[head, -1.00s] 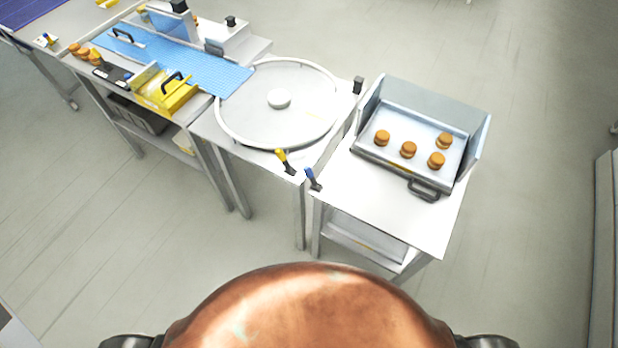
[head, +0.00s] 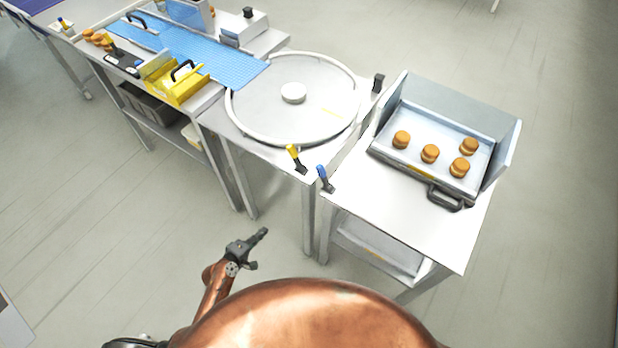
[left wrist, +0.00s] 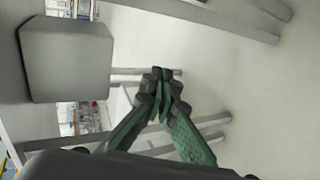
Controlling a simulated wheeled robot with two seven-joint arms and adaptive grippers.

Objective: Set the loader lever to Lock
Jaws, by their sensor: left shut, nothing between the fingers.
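Two small levers stand near the table edges: one with a yellow handle (head: 293,153) at the front corner of the turntable table, one with a blue handle (head: 322,173) at the left edge of the tray table. A black-handled lever (head: 112,45) stands on a dark base at the left station. No label is readable, so I cannot tell which is the loader lever or its setting. My left gripper (head: 258,238) is shut and empty, in front of and below the tables, apart from every lever. Its closed fingers show in the left wrist view (left wrist: 160,92). My right gripper is out of view.
A round turntable (head: 240,127) fills the middle table. A tray (head: 402,162) holding several brown rounds is on the right table, with a black handle (head: 445,198) in front. A yellow box (head: 165,88) and blue belt (head: 215,62) are at left. Floor in front is clear.

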